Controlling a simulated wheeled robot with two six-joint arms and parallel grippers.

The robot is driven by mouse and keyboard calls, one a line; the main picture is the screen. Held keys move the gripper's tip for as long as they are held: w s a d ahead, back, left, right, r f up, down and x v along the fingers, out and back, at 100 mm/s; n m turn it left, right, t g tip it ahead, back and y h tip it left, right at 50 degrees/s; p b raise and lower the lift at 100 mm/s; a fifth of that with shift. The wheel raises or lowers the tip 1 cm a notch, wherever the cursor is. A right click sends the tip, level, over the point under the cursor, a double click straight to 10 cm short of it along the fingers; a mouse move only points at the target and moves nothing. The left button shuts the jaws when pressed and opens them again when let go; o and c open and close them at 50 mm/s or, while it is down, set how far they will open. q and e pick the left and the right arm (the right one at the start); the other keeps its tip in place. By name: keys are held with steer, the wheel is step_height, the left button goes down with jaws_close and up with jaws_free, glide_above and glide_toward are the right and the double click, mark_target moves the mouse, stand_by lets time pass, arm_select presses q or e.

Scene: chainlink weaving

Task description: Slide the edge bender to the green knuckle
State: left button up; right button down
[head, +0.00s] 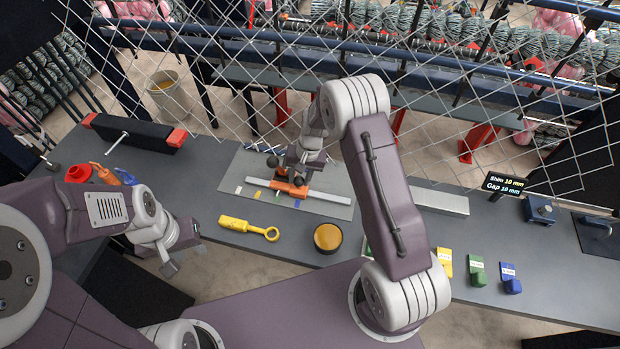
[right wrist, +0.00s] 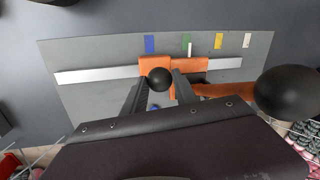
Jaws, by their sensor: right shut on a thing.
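The orange edge bender (head: 290,189) sits on a silver rail (head: 330,197) on a grey plate (head: 228,171). It also shows in the right wrist view (right wrist: 154,64). White, yellow, green (right wrist: 186,39) and blue (right wrist: 150,44) marks run along the plate beside the rail. A small white pointer (right wrist: 190,49) on the bender stands almost in line with the green mark. My right gripper (right wrist: 159,83) is shut on the bender's black knob. A second black ball (right wrist: 288,93) tips an orange lever. My left gripper (head: 181,252) is open and empty near the table's front edge.
A yellow ring-ended tool (head: 249,228) and a round yellow-topped pot (head: 327,237) lie in front of the plate. Yellow, green and blue blocks (head: 510,279) stand at the right. A display (head: 504,184) reads "Shim 10 mm, Gap 10 mm". Chain-link mesh hangs behind.

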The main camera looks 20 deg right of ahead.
steer(key=shift+w+r, duration=0.15)
steer(key=shift+w, duration=0.05)
steer(key=c, duration=1.2)
jaws_free()
steer(key=shift+o, duration=1)
steer(key=shift+s, duration=0.1)
step_height(320, 180, up, 9)
steer(key=d+b, duration=0.1)
steer(key=b, duration=0.1)
steer(key=shift+s+d, duration=0.3)
steer(key=shift+d, duration=0.05)
steer(key=shift+f+b, duration=0.25)
steer(key=shift+b, duration=0.05)
